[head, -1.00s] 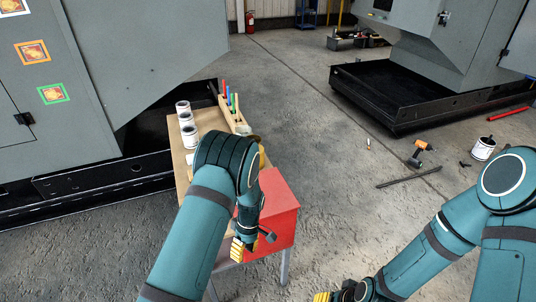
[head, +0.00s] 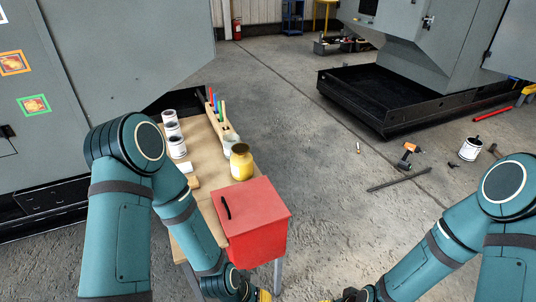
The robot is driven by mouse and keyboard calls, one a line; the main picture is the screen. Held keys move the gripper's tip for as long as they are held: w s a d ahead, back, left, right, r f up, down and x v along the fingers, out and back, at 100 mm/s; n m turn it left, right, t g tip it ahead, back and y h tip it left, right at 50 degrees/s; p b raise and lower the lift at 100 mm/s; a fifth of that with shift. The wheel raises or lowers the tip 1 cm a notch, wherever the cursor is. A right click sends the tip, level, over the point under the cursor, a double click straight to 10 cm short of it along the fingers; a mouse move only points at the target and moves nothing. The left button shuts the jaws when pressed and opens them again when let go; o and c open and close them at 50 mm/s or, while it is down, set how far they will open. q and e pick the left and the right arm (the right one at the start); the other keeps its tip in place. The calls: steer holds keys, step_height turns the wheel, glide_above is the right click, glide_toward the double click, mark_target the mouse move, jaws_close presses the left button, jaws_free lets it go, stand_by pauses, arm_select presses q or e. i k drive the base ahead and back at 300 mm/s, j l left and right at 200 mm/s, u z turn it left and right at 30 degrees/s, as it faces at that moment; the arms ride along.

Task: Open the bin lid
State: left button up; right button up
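The red bin (head: 257,239) stands at the near end of the wooden table. My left gripper (head: 262,296) is low at the bottom edge of the head view, in front of and below the bin, apart from the handle. Only a yellow fingertip part shows, so its opening is unclear. My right gripper (head: 347,297) is mostly cut off at the bottom edge, to the right of the bin.
On the table (head: 206,207), a yellow jar (head: 242,163) stands just behind the bin, with a rack of coloured pens (head: 220,115) beyond and several white cans (head: 177,146) at left. A drill (head: 407,154) and a dark bar (head: 398,180) lie on the floor at right.

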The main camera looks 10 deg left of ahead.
mark_target(246, 206)
steer(key=i+z, duration=0.25)
steer(key=i, duration=0.25)
steer(key=i+z, duration=0.3)
steer(key=i, duration=0.2)
steer(key=i+l+u, duration=0.15)
steer(key=i, duration=0.3)
steer(key=i+l+u, duration=0.15)
steer(key=i+l, duration=0.3)
steer(key=l+u, duration=0.1)
steer(key=u, duration=0.2)
steer(key=l+u, duration=0.1)
steer(key=u, duration=0.15)
